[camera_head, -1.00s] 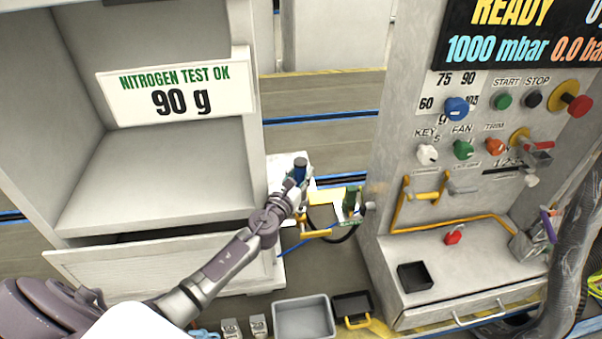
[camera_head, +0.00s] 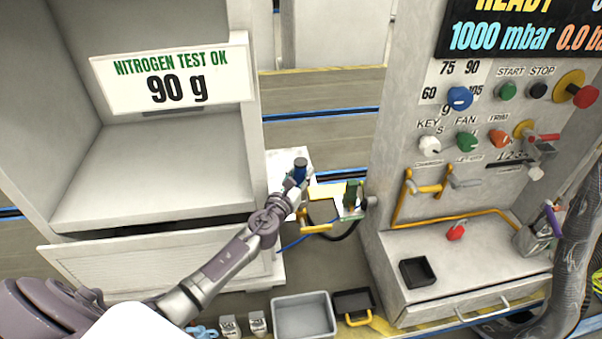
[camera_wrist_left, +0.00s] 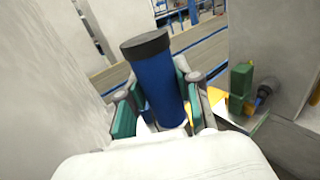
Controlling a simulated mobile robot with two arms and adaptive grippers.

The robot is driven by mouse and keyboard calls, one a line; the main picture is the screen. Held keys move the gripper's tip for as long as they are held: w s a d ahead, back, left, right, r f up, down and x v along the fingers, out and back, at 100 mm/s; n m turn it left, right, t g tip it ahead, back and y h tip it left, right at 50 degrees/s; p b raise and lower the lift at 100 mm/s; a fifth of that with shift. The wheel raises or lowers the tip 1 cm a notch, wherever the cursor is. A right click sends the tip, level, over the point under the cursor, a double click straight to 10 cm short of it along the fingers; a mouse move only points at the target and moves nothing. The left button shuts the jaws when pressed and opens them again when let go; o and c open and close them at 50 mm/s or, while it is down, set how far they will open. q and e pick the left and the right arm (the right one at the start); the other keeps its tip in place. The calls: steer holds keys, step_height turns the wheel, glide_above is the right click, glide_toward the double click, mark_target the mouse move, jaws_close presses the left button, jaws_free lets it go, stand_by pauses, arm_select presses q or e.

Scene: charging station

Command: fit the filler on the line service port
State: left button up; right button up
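My left gripper (camera_head: 293,181) is shut on a blue cylinder with a black cap (camera_head: 300,170), which I take for the filler. In the left wrist view the cylinder (camera_wrist_left: 157,82) stands between the teal finger pads, cap upward, slightly tilted. Its lower end is hidden by my gripper. It is over a white stand (camera_head: 290,157) between the cabinet and the console. A green block (camera_head: 351,196) stands to the right with a grey connector (camera_head: 371,203) beside it; the block also shows in the left wrist view (camera_wrist_left: 241,80). I cannot tell which part is the line service port. My right gripper is out of view.
The white cabinet (camera_head: 160,190) is close on the left, and the control console (camera_head: 400,240) is on the right. A yellow handle (camera_head: 316,228) and a dark hose lie near the green block. A grey bin (camera_head: 303,318) and black tray (camera_head: 353,303) are below.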

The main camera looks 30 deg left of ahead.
arm_select(q)
steer(key=o, duration=0.5)
steer(key=shift+r, duration=0.1)
step_height(320, 180, up, 10)
stand_by(0.4)
stand_by(0.5)
